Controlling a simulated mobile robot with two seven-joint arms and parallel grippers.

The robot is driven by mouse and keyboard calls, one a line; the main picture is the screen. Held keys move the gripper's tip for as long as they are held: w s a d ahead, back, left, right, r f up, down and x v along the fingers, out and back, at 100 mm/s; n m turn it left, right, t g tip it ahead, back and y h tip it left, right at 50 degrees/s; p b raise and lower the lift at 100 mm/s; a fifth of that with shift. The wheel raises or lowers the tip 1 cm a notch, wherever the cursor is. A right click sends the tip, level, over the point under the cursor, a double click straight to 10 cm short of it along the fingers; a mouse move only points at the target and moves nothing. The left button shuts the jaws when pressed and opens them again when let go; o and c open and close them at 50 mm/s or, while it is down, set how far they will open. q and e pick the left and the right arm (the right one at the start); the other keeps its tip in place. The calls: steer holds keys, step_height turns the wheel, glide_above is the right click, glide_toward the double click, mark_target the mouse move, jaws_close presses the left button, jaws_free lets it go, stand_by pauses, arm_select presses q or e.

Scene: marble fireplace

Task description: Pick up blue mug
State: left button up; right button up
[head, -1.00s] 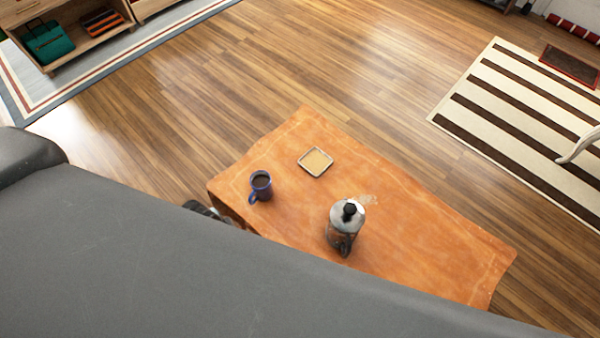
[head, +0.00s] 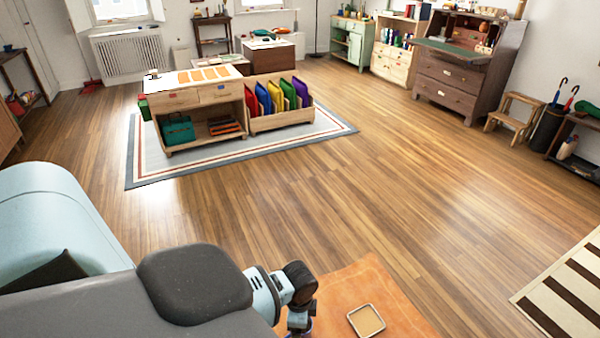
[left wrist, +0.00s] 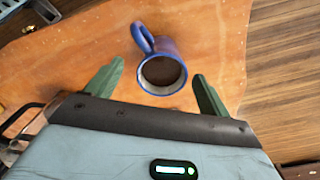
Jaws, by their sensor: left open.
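The blue mug (left wrist: 172,48) stands on the orange cloth-covered table in the left wrist view, with dark liquid inside and its handle toward the upper left. My left gripper (left wrist: 158,69) is open, with its two green fingers on either side of the near part of the mug. My right gripper is not in view.
The orange tablecloth (head: 345,288) holds a small square dish (head: 366,321) right of my left gripper. A dark metal frame (left wrist: 22,118) shows at the wrist view's left edge. Open wooden floor (head: 330,200) lies beyond, with a wooden storage unit (head: 188,100) on a rug.

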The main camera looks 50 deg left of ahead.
arm_select(q)
step_height(320, 180, down, 5)
steer(key=shift+w+a+r+b, duration=0.1)
steer(key=shift+a+b, duration=0.05)
steer(key=shift+b, duration=0.45)
steer(key=shift+f, duration=0.25)
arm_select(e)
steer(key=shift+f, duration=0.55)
arm_select(q)
steer(key=c, duration=1.4)
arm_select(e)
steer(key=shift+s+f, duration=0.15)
arm_select(q)
steer(key=shift+o, duration=0.2)
steer(key=shift+r, duration=0.15)
step_height(320, 180, up, 4)
steer(key=shift+f+p, duration=0.15)
steer(key=shift+p, duration=0.4)
steer(key=s+d, duration=0.3)
steer(key=s, duration=0.4)
steer(key=s+d+r+p, duration=0.1)
steer(key=s+d, duration=0.3)
steer(key=s, duration=0.3)
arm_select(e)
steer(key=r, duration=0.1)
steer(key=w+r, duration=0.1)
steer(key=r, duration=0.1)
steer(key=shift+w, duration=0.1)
